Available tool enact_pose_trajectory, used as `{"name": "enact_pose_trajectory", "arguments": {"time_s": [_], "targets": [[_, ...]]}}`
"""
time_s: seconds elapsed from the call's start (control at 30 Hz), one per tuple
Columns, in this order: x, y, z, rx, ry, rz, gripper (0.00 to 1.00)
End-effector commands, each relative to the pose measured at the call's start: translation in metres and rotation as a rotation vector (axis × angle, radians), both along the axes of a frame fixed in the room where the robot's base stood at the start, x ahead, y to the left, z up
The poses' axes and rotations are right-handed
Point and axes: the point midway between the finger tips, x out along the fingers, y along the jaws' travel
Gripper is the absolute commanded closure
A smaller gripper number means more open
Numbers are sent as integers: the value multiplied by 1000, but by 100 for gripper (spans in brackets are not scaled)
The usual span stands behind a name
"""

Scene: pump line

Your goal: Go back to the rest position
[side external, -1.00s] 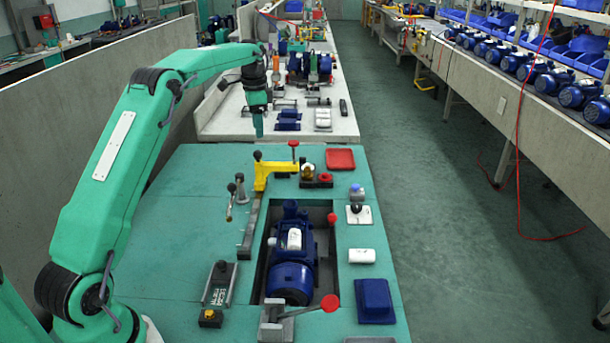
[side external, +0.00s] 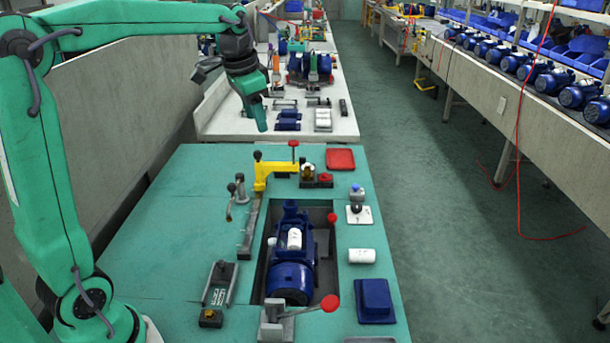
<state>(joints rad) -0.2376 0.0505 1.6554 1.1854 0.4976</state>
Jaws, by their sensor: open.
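My gripper (side external: 232,98) is raised at the upper left, in the air above the far edge of the green work table (side external: 170,215). Its jaws are open, with one green finger pointing down and a dark part out to the left. It holds nothing that I can see and touches nothing on the table. My arm rises steeply at the left and then runs level to the right.
A blue pump (side external: 292,262) with a white cylinder (side external: 294,239) on it sits in the table's recess. A yellow clamp (side external: 265,174), a red tray (side external: 340,159), a second white cylinder (side external: 362,256) and a blue box (side external: 375,300) surround it. The table's left part is clear.

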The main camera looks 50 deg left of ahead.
Motion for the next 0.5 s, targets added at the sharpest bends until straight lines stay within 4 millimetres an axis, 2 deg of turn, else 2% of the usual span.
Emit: {"name": "enact_pose_trajectory", "arguments": {"time_s": [0.03, 0.27, 0.5], "targets": [[-11, -8, 2, -3, -14, 9, 52], [-55, -38, 3, -23, -72, 60, 52], [-102, -64, -8, -52, -131, 112, 52]]}}
